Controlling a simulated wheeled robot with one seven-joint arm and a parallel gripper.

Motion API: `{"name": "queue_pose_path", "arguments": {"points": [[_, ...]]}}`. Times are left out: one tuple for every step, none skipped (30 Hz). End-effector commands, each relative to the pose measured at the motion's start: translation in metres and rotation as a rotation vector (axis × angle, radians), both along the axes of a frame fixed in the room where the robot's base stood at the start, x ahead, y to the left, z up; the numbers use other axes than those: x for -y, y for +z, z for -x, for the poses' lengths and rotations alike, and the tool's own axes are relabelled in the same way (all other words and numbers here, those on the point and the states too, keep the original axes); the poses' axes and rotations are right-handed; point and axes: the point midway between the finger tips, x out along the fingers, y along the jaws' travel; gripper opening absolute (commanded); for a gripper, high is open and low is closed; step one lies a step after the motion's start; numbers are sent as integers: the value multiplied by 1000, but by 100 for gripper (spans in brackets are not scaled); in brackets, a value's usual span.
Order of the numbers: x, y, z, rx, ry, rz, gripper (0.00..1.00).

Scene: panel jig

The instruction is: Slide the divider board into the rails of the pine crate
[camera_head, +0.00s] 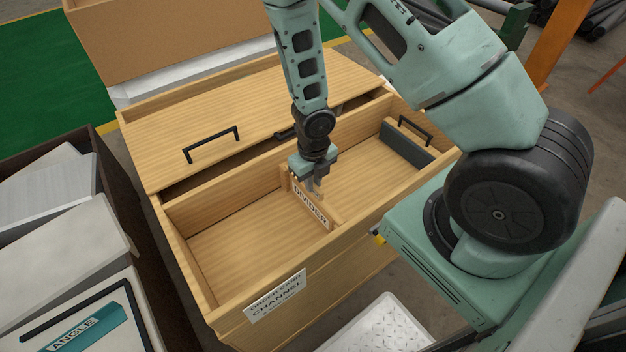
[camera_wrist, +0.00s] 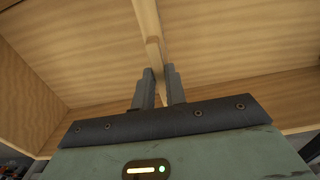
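The pine crate (camera_head: 237,283) stands open at the front, with a light wood interior. The divider board (camera_head: 311,207), a thin wooden panel marked DIVIDER, stands upright inside it, running from the back wall toward the front wall. My gripper (camera_head: 314,186) is over the board's top edge, pointing down. In the wrist view, the board's edge (camera_wrist: 151,30) runs between the two fingers (camera_wrist: 160,88), which are close on both sides of it.
A wooden lid with a black handle (camera_head: 211,146) covers the crate's back part. A dark grey block (camera_head: 406,147) is at the right inside. A dark bin (camera_head: 112,188) with pale boxes stands left; a white treadplate tray (camera_head: 378,325) lies in front.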

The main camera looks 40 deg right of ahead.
Motion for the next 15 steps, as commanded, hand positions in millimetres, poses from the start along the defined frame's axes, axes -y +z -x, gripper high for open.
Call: {"name": "queue_pose_path", "arguments": {"points": [[0, 1, 0, 1, 0, 0, 26], [0, 1, 0, 1, 0, 0, 34], [0, 1, 0, 0, 0, 0, 38], [0, 1, 0, 0, 0, 0, 38], [0, 1, 0, 0, 0, 0, 38], [0, 1, 0, 0, 0, 0, 38], [0, 1, 0, 0, 0, 0, 38], [0, 1, 0, 0, 0, 0, 38], [0, 0, 0, 0, 0, 0, 38], [0, 1, 0, 0, 0, 0, 38], [0, 1, 0, 0, 0, 0, 38], [0, 3, 0, 0, -1, 0, 38], [0, 5, 0, 0, -1, 0, 38], [0, 9, 0, 1, -2, 0, 38], [0, 14, 0, 1, -2, -1, 38]]}}
